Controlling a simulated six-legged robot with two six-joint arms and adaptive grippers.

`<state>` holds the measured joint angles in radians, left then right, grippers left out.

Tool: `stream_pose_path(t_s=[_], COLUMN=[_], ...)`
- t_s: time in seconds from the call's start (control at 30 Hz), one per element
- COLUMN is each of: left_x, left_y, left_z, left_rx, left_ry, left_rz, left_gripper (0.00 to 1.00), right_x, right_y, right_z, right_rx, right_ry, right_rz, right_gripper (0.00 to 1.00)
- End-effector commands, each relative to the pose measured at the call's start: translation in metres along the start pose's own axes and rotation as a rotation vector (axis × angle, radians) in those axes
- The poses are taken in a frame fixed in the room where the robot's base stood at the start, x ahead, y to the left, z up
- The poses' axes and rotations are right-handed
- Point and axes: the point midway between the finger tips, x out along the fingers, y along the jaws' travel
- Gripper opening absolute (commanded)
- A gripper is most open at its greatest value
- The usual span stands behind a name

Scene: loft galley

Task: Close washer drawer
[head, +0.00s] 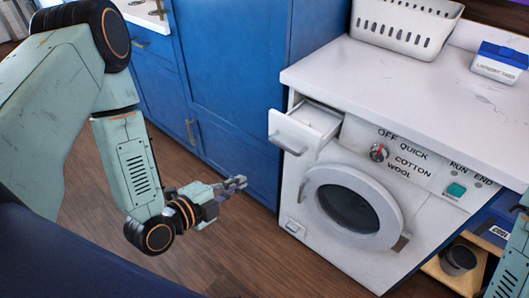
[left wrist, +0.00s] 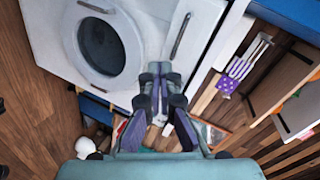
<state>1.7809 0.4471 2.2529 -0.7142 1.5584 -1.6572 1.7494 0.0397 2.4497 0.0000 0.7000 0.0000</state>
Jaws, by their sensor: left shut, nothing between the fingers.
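The white washer (head: 347,235) stands under the counter, and its round door (head: 352,207) looks shut. Its drawer (head: 303,131) at the upper left is pulled out, with the open top and the front handle showing. My left gripper (head: 240,183) is shut and empty, left of the washer and lower in the picture than the drawer, apart from it. In the left wrist view its closed fingers (left wrist: 157,72) point toward the washer front (left wrist: 45,35), beside the round door (left wrist: 101,46). I cannot make out the drawer for certain there. My right gripper is out of view.
Blue cabinets (head: 230,80) stand left of the washer. A white basket (head: 405,27) and a blue-lidded box (head: 500,62) rest on the counter (head: 400,85). A low wooden shelf (head: 453,275) is at the lower right. Wooden floor (head: 235,255) lies clear before the washer.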

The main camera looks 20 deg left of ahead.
Motion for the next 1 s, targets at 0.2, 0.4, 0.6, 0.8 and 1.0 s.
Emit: stream_pose_path(t_s=[0.2, 0.4, 0.6, 0.8, 1.0], left_x=[0.004, 0.012, 0.037, 0.070, 0.105], left_y=[-0.021, -0.022, -0.024, -0.028, -0.031], left_z=[-0.010, -0.011, -0.011, -0.010, -0.010], left_rx=[0.271, 0.328, 0.327, 0.326, 0.324], left_ry=[0.021, 0.018, 0.019, 0.019, 0.017], left_rz=[-0.100, -0.103, -0.104, -0.104, -0.104], left_gripper=[0.00, 0.00, 0.00, 0.00, 0.00], right_x=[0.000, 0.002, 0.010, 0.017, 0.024], right_y=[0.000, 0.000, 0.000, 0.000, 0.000], right_z=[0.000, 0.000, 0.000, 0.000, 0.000], right_rx=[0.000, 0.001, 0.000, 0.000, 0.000], right_ry=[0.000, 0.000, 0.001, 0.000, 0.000], right_rz=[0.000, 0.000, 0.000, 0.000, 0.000], right_gripper=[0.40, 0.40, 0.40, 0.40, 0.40])
